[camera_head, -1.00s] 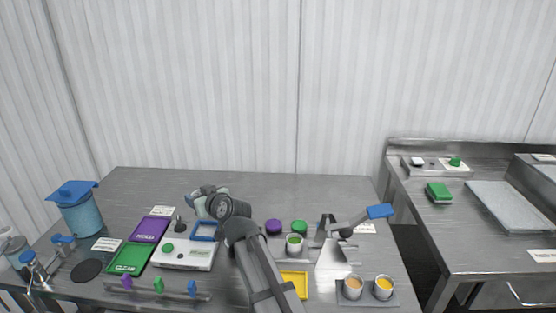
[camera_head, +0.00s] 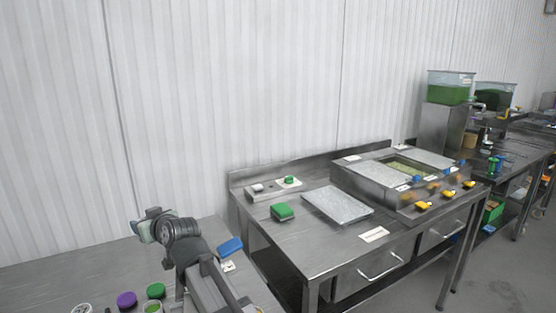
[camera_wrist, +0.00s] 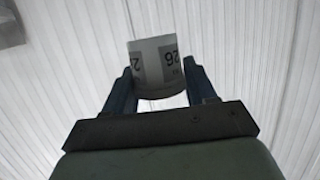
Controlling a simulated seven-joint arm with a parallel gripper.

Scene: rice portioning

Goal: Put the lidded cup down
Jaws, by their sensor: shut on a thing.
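My gripper (camera_wrist: 160,80) is shut on the cup (camera_wrist: 154,58) in the wrist view. The cup is pale with dark bands and printed digits, and sits between the two dark fingers. Its lid cannot be told apart. In the head view my gripper (camera_head: 150,226) is raised above the left steel table (camera_head: 60,268). The cup cannot be made out there, and nothing shows under it in the wrist view but ribbed wall.
Purple (camera_head: 126,299) and green (camera_head: 155,290) round items and a blue-handled tool (camera_head: 230,246) are on the left table. On the right table stand a bare grey tray (camera_head: 340,204), a green block (camera_head: 282,211), a small panel (camera_head: 273,189) and a steel food well (camera_head: 385,178).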

